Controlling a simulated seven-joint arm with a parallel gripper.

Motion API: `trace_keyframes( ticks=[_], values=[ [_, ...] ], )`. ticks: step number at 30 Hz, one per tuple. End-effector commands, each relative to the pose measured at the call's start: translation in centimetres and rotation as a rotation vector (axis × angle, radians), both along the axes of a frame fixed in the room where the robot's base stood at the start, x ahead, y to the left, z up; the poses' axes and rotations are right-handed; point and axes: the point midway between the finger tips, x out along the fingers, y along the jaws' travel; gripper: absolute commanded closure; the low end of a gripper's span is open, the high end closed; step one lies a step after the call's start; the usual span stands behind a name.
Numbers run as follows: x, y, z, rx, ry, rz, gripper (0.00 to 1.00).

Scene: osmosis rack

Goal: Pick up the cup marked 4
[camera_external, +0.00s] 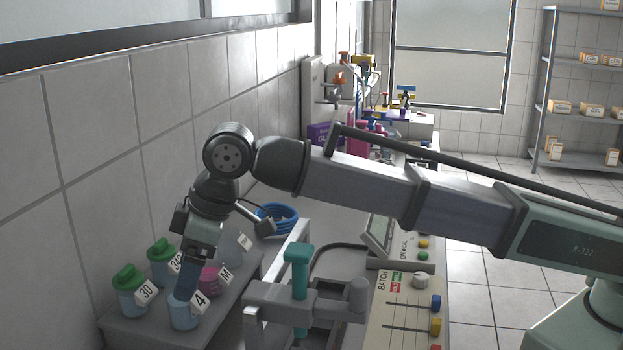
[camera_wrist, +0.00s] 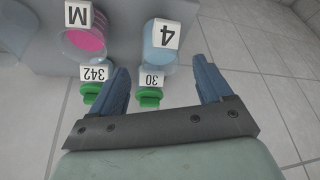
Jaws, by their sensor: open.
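The cup marked 4 (camera_external: 182,315) holds pale blue contents and stands upright at the front of a grey rack in the external view. It also shows in the wrist view (camera_wrist: 161,55), its label upside down, just beyond the space between the fingers. My gripper (camera_external: 187,288) points down at the cup, and its blue finger overlaps the cup's top in the external view. In the wrist view my gripper (camera_wrist: 162,78) is open, with one finger to each side and nothing held. I cannot tell whether a finger touches the cup.
Close by stand a green-lidded cup marked 30 (camera_external: 129,294), a green-lidded cup (camera_external: 161,262) marked 342 in the wrist view, and a pink cup marked M (camera_external: 210,279). A grey frame with a teal handle (camera_external: 298,268) stands right of the rack (camera_external: 138,334). The tiled wall is left.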

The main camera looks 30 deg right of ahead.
Motion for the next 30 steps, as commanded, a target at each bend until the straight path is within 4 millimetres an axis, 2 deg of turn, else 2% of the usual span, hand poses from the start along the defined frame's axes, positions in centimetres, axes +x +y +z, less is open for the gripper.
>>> trace_keyframes(
  ticks=[9,17,30],
  values=[
    [0.4,1.2,-3.6,0.000,0.000,0.000,0.21],
    [0.4,1.3,-4.0,0.001,0.000,0.000,0.21],
    [0.4,1.3,-4.0,0.001,0.000,0.000,0.62]
  ],
)
